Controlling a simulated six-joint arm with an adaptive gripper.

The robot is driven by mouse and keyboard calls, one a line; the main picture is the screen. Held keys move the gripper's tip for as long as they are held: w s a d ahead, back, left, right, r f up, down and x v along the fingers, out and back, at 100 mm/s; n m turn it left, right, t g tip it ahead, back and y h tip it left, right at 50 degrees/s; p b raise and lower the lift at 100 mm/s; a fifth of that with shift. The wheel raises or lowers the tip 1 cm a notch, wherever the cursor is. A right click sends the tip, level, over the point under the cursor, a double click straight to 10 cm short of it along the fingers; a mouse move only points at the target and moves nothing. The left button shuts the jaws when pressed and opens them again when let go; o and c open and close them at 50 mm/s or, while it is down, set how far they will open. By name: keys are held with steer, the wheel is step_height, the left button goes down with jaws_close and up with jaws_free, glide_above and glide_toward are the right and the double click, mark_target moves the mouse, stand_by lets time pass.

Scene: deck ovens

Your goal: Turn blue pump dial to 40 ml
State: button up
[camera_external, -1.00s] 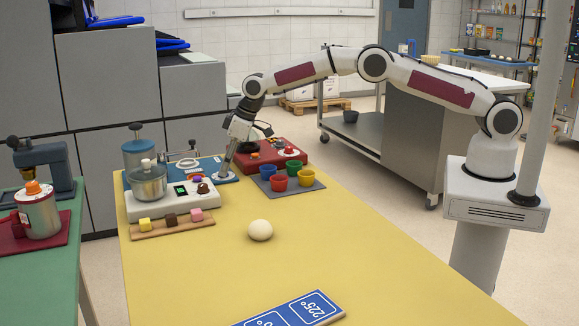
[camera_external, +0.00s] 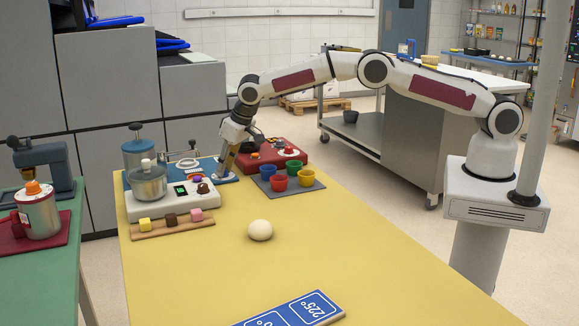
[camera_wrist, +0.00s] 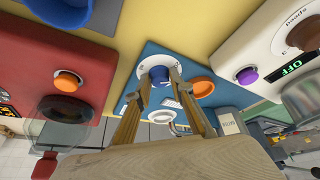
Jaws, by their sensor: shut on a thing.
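The blue pump base (camera_wrist: 135,90) shows in the wrist view as a blue plate, with a blue dial (camera_wrist: 159,76) on a white ring and an orange button (camera_wrist: 203,86). My gripper (camera_wrist: 160,80) has its two fingers on either side of the blue dial and is shut on it. In the external view my gripper (camera_external: 223,173) points down at the right end of the blue base (camera_external: 203,163), and the dial is hidden behind the fingers. The dial's scale marks are too small to read.
The white machine (camera_external: 150,207) with a steel bowl stands close on the left. The red machine (camera_external: 264,158) stands just beyond my gripper on the right. Colored cups (camera_external: 279,183) sit on a grey mat nearby. A dough ball (camera_external: 260,230) lies on the open yellow table.

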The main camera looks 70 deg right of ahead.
steer(key=shift+m, duration=0.5)
steer(key=o, duration=1.1)
steer(key=shift+f, duration=0.1)
steer(key=shift+r, duration=0.25)
steer(key=v, duration=0.7)
steer(key=shift+a, duration=0.15)
